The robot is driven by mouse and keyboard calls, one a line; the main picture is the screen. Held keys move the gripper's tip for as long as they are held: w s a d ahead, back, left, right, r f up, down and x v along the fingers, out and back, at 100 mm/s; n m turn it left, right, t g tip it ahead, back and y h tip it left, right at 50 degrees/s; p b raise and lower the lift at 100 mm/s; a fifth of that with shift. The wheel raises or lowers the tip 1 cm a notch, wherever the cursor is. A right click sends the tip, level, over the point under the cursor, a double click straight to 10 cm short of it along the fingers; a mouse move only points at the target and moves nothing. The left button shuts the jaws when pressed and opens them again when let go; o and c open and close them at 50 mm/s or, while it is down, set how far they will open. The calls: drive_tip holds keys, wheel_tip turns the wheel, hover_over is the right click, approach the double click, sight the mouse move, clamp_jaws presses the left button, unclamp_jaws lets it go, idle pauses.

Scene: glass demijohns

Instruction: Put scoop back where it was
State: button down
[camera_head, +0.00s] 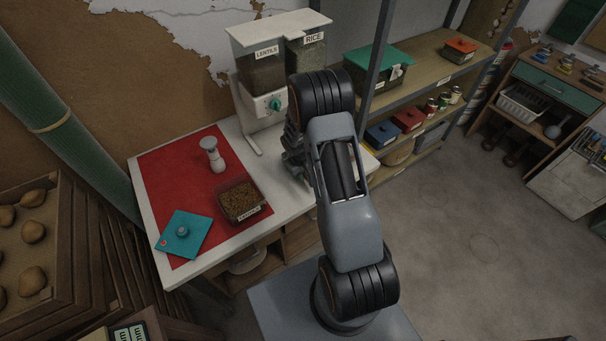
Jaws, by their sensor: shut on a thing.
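My gripper (291,155) is partly in view at the right part of the white counter (150,208), in front of the dispenser. My arm hides most of it, including the fingertips. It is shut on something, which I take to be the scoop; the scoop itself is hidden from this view. An open clear container (240,201) of brown grains, with a label on its front, stands on the red mat (182,165). A teal lid (183,236) with a round knob lies on the mat to the container's left.
A pale, waisted object (212,155) stands upright on the mat behind the container. A dispenser (262,75) labelled LENTILS and RICE stands at the counter's back. Shelves (430,55) with boxes and tins rise to the right. Wooden trays (40,240) stand at left. The floor (480,230) at right is clear.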

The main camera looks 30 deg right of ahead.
drive_tip(key=shift+f, duration=0.7)
drive_tip(key=shift+f, duration=0.2)
drive_tip(key=c, duration=1)
unclamp_jaws()
drive_tip(key=shift+o, duration=0.2)
drive_tip(key=shift+r, duration=0.15)
drive_tip(key=s+a+r+t+b, duration=0.1)
drive_tip(key=s+a+r, duration=0.2)
drive_tip(key=r, duration=0.9)
drive_tip(key=s+a+r+t+b, duration=0.1)
drive_tip(key=s+a+r, duration=0.15)
drive_tip(key=r, duration=0.85)
drive_tip(key=s+a+r+t+y, duration=0.1)
drive_tip(key=s+a+r, duration=0.2)
drive_tip(key=s, duration=0.3)
drive_tip(key=s+a+r+m+t, duration=0.1)
drive_tip(key=s+a+r, duration=0.1)
drive_tip(key=s+r, duration=0.3)
drive_tip(key=shift+s+a+t+y, duration=0.3)
drive_tip(key=shift+s+a+y, duration=0.1)
drive_tip(key=shift+s, duration=0.5)
